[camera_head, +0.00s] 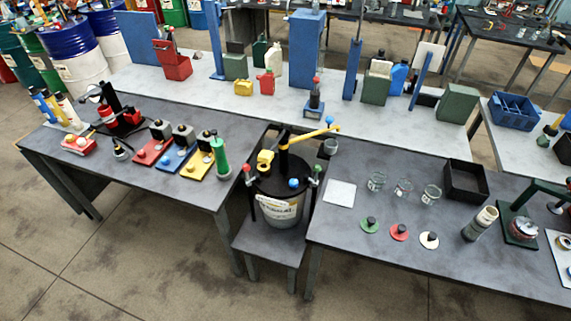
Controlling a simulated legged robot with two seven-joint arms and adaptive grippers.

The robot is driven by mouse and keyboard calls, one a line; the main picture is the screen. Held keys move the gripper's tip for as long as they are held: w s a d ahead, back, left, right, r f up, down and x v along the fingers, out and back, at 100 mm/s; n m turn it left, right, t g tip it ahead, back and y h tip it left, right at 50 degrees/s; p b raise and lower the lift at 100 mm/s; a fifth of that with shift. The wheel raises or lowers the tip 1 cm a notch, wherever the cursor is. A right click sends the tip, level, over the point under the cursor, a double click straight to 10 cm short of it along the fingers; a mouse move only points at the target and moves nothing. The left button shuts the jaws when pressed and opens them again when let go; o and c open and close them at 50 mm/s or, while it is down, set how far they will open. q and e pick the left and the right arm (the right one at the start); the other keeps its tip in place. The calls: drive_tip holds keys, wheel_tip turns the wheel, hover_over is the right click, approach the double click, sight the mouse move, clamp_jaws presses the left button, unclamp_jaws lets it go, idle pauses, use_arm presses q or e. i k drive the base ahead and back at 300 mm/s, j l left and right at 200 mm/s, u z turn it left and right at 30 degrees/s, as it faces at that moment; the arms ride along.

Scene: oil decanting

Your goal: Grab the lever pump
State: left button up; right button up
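The handle slants up to the right from the pump's dark column. The bucket rests on a low grey stand (268,246) between two tables. Neither of my grippers is in view.
The left table (150,184) holds coloured plates, bottles and a green cylinder (220,158) near the bucket. The right table (335,235) holds glass jars, small discs and a black tray (466,181). A white table with cans stands behind. Floor in front is clear.

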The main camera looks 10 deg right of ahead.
sight(217, 145)
drive_tip(key=z, duration=0.85)
drive_tip(key=j+z, duration=0.85)
drive_tip(key=j, duration=0.2)
drive_tip(key=j+z, duration=0.45)
drive_tip(key=k+j+z, duration=0.2)
drive_tip(key=j+z, duration=0.2)
drive_tip(key=j, duration=0.1)
